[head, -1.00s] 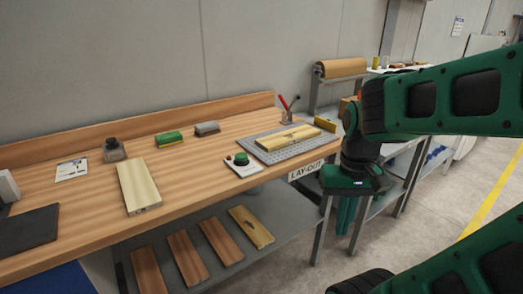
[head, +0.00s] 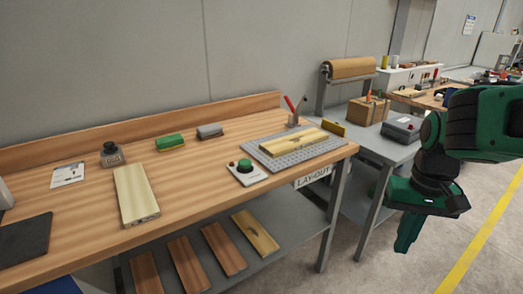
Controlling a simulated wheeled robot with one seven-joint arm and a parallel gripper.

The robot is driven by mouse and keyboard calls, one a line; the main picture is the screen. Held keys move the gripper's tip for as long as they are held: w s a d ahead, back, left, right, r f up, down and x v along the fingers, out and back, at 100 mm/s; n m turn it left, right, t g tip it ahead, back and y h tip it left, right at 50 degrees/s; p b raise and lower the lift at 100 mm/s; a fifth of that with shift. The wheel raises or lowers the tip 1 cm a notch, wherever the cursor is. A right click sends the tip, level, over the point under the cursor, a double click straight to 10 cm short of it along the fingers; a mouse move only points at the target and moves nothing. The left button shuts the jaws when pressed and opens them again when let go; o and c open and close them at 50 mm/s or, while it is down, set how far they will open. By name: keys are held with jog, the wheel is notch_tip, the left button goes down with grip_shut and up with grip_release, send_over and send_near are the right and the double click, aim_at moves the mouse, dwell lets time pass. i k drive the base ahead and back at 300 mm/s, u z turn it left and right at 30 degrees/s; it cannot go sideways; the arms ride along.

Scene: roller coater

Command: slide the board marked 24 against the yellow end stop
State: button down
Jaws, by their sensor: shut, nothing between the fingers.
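A pale board (head: 293,146) with a dark mark lies on a grey perforated plate (head: 267,164) at the right end of the bench. Its mark is too small to read. A yellow upright block (head: 334,129), which looks like the end stop, stands just beyond the plate's far right corner. Another pale board (head: 135,194) lies on the bench at left; I see no readable number on it. My gripper (head: 407,246) hangs pointing down over the floor, right of the bench and apart from every board. It is shut and empty.
The lower shelf (head: 285,262) holds several boards. A grey side table (head: 364,141) with a paper roll (head: 349,68) stands at right. The floor around my gripper is clear.

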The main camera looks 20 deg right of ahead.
aim_at(284, 145)
jog(key=z, duration=0.05)
jog(key=i, duration=1)
jog(key=u, duration=0.05)
